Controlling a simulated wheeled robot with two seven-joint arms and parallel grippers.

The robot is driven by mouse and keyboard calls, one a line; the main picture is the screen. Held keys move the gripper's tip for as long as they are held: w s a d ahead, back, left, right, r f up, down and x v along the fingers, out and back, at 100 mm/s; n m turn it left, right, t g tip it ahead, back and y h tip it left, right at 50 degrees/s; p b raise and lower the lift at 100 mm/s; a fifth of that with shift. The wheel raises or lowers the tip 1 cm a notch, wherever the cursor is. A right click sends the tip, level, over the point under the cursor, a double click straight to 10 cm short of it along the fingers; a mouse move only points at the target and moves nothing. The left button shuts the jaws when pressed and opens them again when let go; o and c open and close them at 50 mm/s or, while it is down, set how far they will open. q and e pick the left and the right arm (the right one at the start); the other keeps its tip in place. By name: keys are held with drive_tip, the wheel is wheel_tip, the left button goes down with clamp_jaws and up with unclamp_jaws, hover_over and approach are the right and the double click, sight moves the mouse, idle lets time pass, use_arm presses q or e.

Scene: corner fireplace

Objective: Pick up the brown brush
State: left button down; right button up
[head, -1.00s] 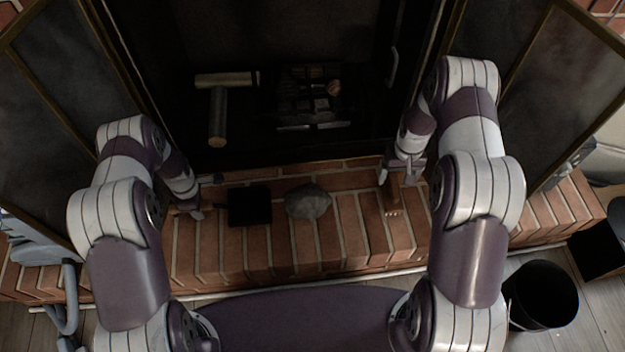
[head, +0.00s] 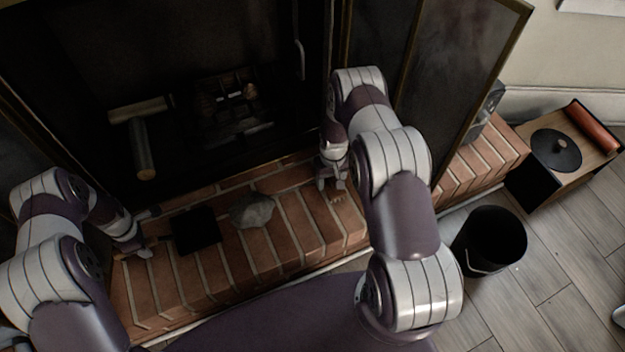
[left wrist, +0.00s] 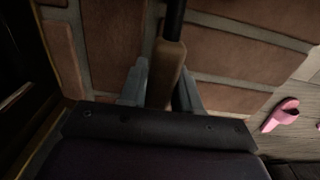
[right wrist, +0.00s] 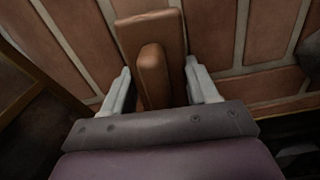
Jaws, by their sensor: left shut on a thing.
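The brown brush (right wrist: 155,72) lies on the brick hearth. In the right wrist view its handle stands between the two fingers of my right gripper (right wrist: 160,88), with gaps on both sides, so the gripper is open around it. In the head view the right gripper (head: 331,178) hides most of the brush; pale bristles (head: 338,199) show below it. My left gripper (head: 148,234) is shut on the brown handle of a black shovel (head: 196,230) that is at the hearth. The left wrist view shows this handle (left wrist: 166,68) between the left fingers (left wrist: 160,88).
A grey stone (head: 252,210) lies between the shovel and the right gripper. Logs (head: 142,140) are inside the dark firebox. A black bucket (head: 490,242) and a wooden box (head: 585,160) stand right of the hearth. A pink slipper (left wrist: 281,114) lies on the floor.

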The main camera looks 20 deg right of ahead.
drive_tip(key=shift+r, duration=0.4)
drive_tip(key=shift+c, duration=0.6)
wheel_tip(320, 180, up, 9)
drive_tip(key=shift+r, duration=0.15)
drive_tip(key=o, duration=0.5)
drive_tip(key=c, duration=0.4)
drive_tip(key=w+a+f+n, duration=0.1)
drive_tip(key=a+f+n, duration=0.15)
drive_tip(key=a, duration=1.35)
drive_tip(key=shift+c, duration=0.2)
drive_tip(key=shift+m, duration=0.85)
drive_tip(key=shift+w+f, duration=0.15)
drive_tip(key=shift+f, duration=1.4)
drive_tip(key=shift+w+f, duration=0.15)
drive_tip(key=shift+f, duration=1.4)
